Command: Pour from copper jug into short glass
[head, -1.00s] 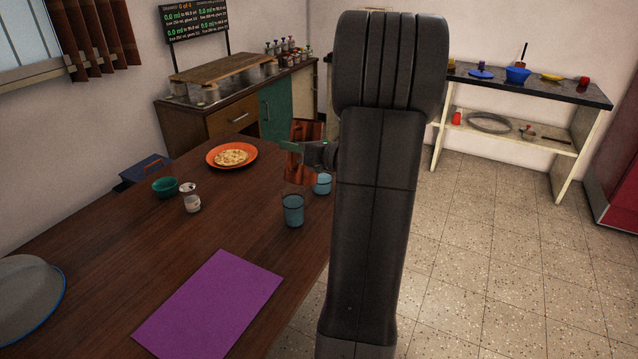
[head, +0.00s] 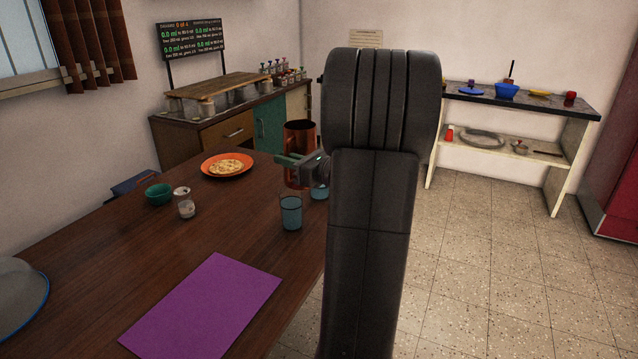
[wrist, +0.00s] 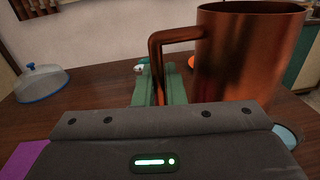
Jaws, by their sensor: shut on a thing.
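The copper jug (head: 300,134) is held up beside my arm in the head view, looking upright. In the wrist view the jug (wrist: 245,60) fills the upper right, with its handle toward my gripper (wrist: 160,88). My gripper (head: 296,164) is shut on the handle. A blue glass (head: 291,213) stands on the table, nearer the camera than the jug. A second blue glass (head: 319,193) is just behind and right of it, partly hidden by my arm. I cannot tell which is the short glass. The jug's contents are not visible.
On the wooden table (head: 130,265) are a purple mat (head: 205,310), a can (head: 184,203), a green bowl (head: 159,194) and an orange plate (head: 212,173) with flat food. A domed cover (wrist: 42,82) sits at the far left. A counter with a scoreboard (head: 192,38) stands behind.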

